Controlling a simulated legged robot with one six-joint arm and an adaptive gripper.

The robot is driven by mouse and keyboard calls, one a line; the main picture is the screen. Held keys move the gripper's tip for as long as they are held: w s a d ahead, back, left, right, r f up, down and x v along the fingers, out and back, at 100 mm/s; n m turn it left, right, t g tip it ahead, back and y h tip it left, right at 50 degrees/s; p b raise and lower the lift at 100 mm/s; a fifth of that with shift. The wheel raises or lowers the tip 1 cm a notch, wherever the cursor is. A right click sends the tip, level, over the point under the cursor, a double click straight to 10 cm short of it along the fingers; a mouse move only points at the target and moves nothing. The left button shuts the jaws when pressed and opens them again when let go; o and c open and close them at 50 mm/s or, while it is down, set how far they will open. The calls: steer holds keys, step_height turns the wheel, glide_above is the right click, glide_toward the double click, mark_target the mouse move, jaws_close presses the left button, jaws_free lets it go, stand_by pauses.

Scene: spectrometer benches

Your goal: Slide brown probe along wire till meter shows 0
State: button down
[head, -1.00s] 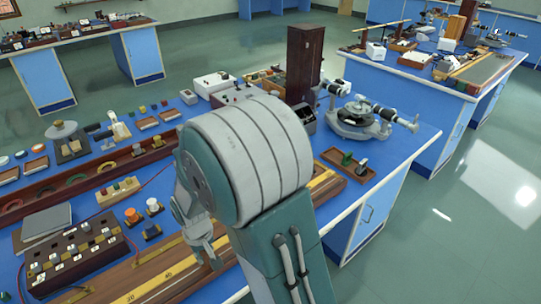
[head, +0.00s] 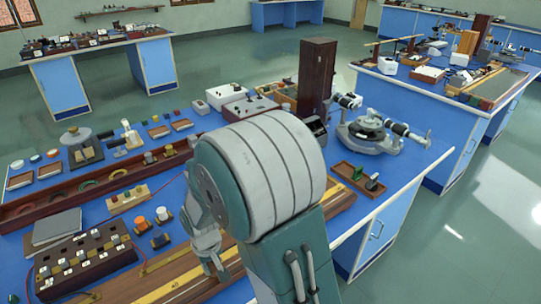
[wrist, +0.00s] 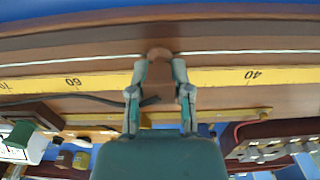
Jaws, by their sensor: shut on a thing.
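The brown probe (wrist: 159,54) stands between my fingertips in the wrist view. My gripper (wrist: 160,68) is shut on it. The pale wire (wrist: 235,52) runs left to right behind the fingertips, level with the probe's top. I cannot tell whether the probe touches it. The yellow scale (wrist: 105,80) lies alongside, with 60 to the left of the probe and 40 to the right. In the head view my gripper (head: 212,265) is low over the wooden wire board (head: 185,288), and the probe is hidden there. No meter reading is legible.
A dark block with several plugs (head: 85,255) and small orange and white terminals (head: 140,223) lie left of my arm. A spectrometer (head: 375,130) and a wooden tray (head: 350,178) are to the right. A dark cable (wrist: 100,98) runs left from the probe.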

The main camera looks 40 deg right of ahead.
mark_target(211, 263)
steer(key=shift+s+f, duration=0.25)
steer(key=shift+c, duration=2.4)
jaws_free()
steer(key=shift+w, duration=0.15)
steer(key=shift+r, duration=0.15)
steer(key=shift+w+r, duration=0.1)
steer(key=shift+r, duration=0.2)
step_height(211, 263, up, 10)
steer(key=shift+a+r, duration=0.1)
steer(key=shift+r, duration=0.45)
